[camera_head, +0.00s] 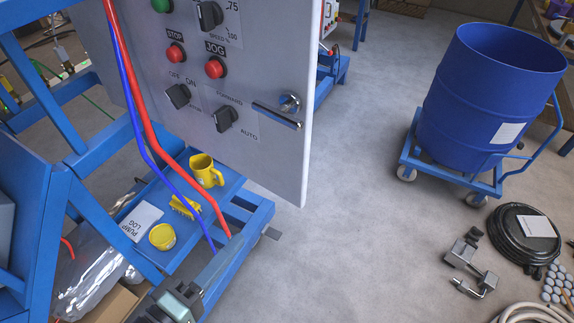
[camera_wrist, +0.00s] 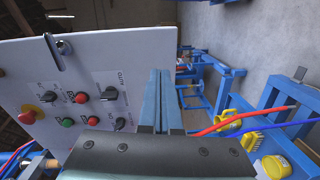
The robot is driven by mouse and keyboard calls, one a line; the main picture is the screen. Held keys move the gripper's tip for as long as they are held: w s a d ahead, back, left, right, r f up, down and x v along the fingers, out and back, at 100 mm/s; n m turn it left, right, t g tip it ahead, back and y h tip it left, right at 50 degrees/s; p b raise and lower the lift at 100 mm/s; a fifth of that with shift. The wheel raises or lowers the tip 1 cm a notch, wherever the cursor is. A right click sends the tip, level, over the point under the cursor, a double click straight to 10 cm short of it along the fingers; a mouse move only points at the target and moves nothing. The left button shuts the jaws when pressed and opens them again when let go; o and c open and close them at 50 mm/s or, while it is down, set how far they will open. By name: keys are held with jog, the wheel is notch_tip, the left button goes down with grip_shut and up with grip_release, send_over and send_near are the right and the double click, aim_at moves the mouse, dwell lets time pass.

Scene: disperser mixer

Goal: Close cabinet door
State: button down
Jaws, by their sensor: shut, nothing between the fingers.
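The cabinet door (camera_head: 262,60) is a light grey panel with red buttons, black knobs and a green button. It stands upright and swung out, with its free edge at the right in the head view. A silver latch handle (camera_head: 277,116) with a round lock sits near that edge. In the wrist view the door (camera_wrist: 140,50) fills the left and centre, with the handle (camera_wrist: 53,52) at its top edge. My gripper (camera_wrist: 160,74) is shut and empty, its fingers in front of the door's face; I cannot tell whether they touch.
Red (camera_head: 180,172) and blue (camera_head: 143,150) cables hang before the door. A blue frame shelf (camera_head: 233,186) holds a yellow mug (camera_head: 205,171), brush and tub. A blue drum (camera_head: 490,95) on a cart stands right. Clamps (camera_head: 470,262) and a black hose coil (camera_head: 525,236) lie on the floor.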

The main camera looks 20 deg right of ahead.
jog(key=s+r+h, duration=0.1)
jog(key=s, duration=0.2)
jog(key=p, duration=0.5)
send_near(298, 188)
jog(key=shift+n+g, duration=0.3)
jog(key=x, duration=0.6)
jog(key=shift+w+r, duration=0.1)
jog(key=shift+r, duration=0.05)
jog(key=shift+w+d, duration=0.2)
jog(key=shift+d, duration=0.15)
